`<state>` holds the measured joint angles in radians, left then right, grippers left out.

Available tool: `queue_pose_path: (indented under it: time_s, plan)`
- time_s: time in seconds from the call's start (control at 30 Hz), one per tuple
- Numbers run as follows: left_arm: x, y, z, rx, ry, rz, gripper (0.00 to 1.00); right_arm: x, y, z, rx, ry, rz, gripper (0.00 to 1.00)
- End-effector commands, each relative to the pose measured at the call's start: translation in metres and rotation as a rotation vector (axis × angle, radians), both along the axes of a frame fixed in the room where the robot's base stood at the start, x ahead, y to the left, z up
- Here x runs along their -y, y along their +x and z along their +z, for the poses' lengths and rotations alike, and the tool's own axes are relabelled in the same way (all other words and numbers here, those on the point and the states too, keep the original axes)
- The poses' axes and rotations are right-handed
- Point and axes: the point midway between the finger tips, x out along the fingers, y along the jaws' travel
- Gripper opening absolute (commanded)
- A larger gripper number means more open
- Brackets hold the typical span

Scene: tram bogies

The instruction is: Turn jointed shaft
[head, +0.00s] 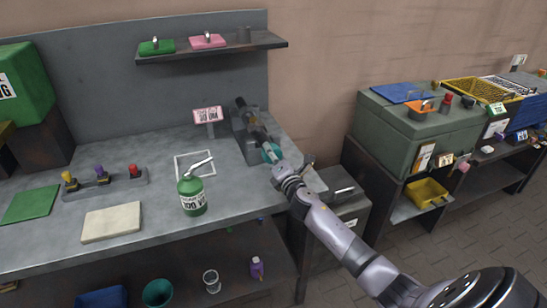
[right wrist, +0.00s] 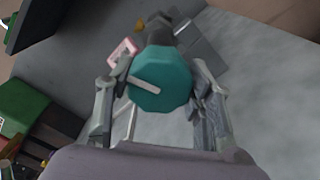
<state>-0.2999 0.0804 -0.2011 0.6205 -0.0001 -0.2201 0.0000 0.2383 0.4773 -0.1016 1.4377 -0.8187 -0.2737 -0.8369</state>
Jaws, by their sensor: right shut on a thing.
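The jointed shaft (head: 254,127) stands in a dark grey mount (head: 243,125) at the right end of the workbench. Its teal knob (head: 271,153) faces my right arm. In the right wrist view the teal knob (right wrist: 160,80) has several flat sides and a pale pointer line. My right gripper (right wrist: 160,92) is shut on the teal knob, one finger at each side. In the head view my right gripper (head: 277,165) partly covers the knob. My left gripper is not in view.
A pink-edged sign (head: 208,114) stands left of the mount. A green can (head: 191,193) with a spout stands near the white square outline (head: 194,163). A shelf (head: 212,48) hangs above. A cream board (head: 111,222) lies at the front left.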

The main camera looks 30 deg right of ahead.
Motion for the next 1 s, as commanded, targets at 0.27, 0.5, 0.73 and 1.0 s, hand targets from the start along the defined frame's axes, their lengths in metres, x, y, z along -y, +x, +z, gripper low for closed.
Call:
queue_pose_path:
  time_s: [0.27,0.5,0.73,1.0]
  plan:
    - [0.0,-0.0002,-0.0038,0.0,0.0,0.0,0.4,0.0006,-0.0002,-0.0015,0.043,0.182,-0.002,0.2]
    - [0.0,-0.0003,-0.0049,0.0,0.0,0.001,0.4,0.0007,-0.0003,-0.0015,0.062,0.267,-0.001,0.2]
    - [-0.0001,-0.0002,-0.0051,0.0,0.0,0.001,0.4,0.0009,-0.0003,-0.0014,0.069,0.294,-0.002,0.2]
    - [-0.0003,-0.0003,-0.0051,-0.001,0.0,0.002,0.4,0.0009,-0.0003,-0.0014,0.07,0.295,-0.002,0.2]
